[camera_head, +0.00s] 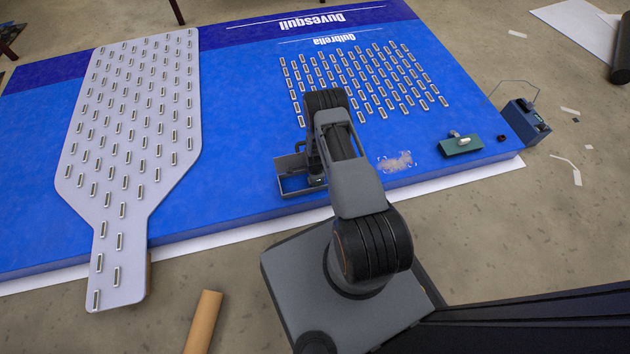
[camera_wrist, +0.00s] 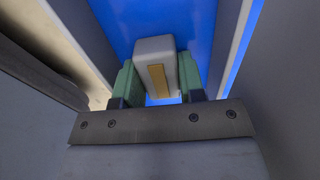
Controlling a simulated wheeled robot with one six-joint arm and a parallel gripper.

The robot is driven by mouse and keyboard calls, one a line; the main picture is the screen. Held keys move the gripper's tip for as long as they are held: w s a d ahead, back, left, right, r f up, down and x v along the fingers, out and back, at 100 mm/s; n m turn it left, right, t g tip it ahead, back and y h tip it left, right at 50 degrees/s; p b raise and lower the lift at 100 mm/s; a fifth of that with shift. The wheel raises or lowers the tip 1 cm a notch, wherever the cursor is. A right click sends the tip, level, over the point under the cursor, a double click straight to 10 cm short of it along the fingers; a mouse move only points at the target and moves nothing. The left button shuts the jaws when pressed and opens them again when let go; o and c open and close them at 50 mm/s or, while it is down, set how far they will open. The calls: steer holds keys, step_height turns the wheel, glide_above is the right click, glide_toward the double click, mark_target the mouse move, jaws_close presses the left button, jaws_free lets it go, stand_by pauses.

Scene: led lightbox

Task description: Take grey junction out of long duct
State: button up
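The long duct (camera_head: 294,192) is a grey, open-topped trough with a blue floor on the blue board, partly hidden behind my arm in the head view. In the wrist view its pale walls (camera_wrist: 226,50) rise on either side. The grey junction (camera_wrist: 150,50) is a pale grey block with a tan stripe, inside the duct. My gripper (camera_wrist: 157,78) is down in the duct, its green fingers against both sides of the junction with no clear gap. In the head view my gripper (camera_head: 316,181) is over the duct; the junction cannot be made out there.
A large pale paddle-shaped panel (camera_head: 128,130) with many small LED strips lies left. More strips lie on the blue board (camera_head: 240,100) behind my arm. A green block (camera_head: 461,147) and a dark blue box (camera_head: 525,122) are at right. A tan roll (camera_head: 204,322) lies in front.

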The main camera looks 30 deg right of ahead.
steer(key=c, duration=0.4)
steer(key=shift+r, duration=0.1)
steer(key=shift+c, duration=0.2)
